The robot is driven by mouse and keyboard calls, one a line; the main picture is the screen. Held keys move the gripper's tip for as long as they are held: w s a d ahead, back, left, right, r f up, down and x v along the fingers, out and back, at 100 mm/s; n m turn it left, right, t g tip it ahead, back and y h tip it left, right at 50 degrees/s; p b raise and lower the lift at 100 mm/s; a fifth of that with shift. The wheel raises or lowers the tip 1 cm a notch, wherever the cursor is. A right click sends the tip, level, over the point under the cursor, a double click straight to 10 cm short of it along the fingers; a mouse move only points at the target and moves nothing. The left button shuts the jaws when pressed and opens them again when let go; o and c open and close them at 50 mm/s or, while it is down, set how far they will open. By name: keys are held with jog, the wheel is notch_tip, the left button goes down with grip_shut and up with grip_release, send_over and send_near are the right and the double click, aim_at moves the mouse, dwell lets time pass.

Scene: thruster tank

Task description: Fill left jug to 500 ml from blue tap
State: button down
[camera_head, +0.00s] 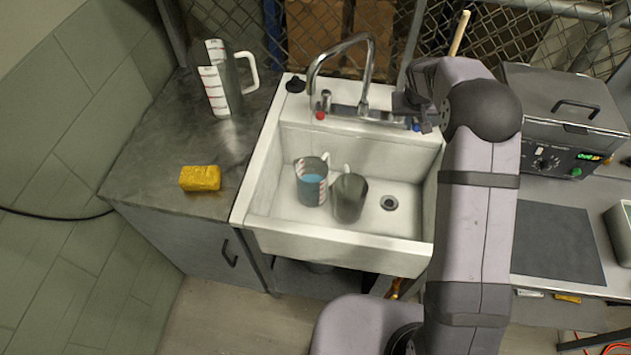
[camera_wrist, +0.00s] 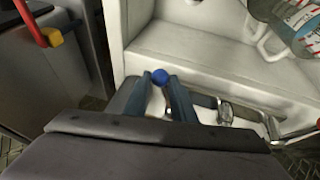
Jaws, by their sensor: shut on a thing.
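The left jug (camera_head: 312,181), with a red-and-white scale strip, stands upright in the sink with blue-tinted water in it. Its level against the marks is too small to read. A grey jug (camera_head: 350,197) stands beside it on the right. The blue tap knob (camera_wrist: 159,77) sits between the fingers of my gripper (camera_wrist: 157,84), which is shut on it. In the head view my gripper (camera_head: 416,112) is at the right end of the faucet and largely covers the knob. The spout (camera_head: 312,88) curves out above the left jug; I cannot make out a stream.
The red tap knob (camera_head: 320,115) is at the faucet's left. A tall measuring jug (camera_head: 222,80) and a yellow sponge (camera_head: 200,178) are on the left counter (camera_head: 165,140). The sink (camera_head: 335,238) has free floor around its drain (camera_head: 389,203). A lidded appliance (camera_head: 560,120) stands right of my arm.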

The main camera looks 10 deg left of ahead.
jog(key=a, duration=0.3)
jog(key=shift+s+a+r+b, duration=0.1)
jog(key=shift+r+b, duration=0.1)
jog(key=shift+b, duration=0.2)
jog(key=shift+a, duration=0.1)
jog(key=shift+s+a+f, duration=0.1)
jog(key=shift+a+f, duration=0.05)
jog(key=shift+a, duration=0.25)
jog(key=shift+s+f, duration=0.15)
jog(key=shift+f, duration=0.05)
jog(key=shift+d, duration=1.25)
jog(key=shift+f, duration=0.15)
dwell(1.1)
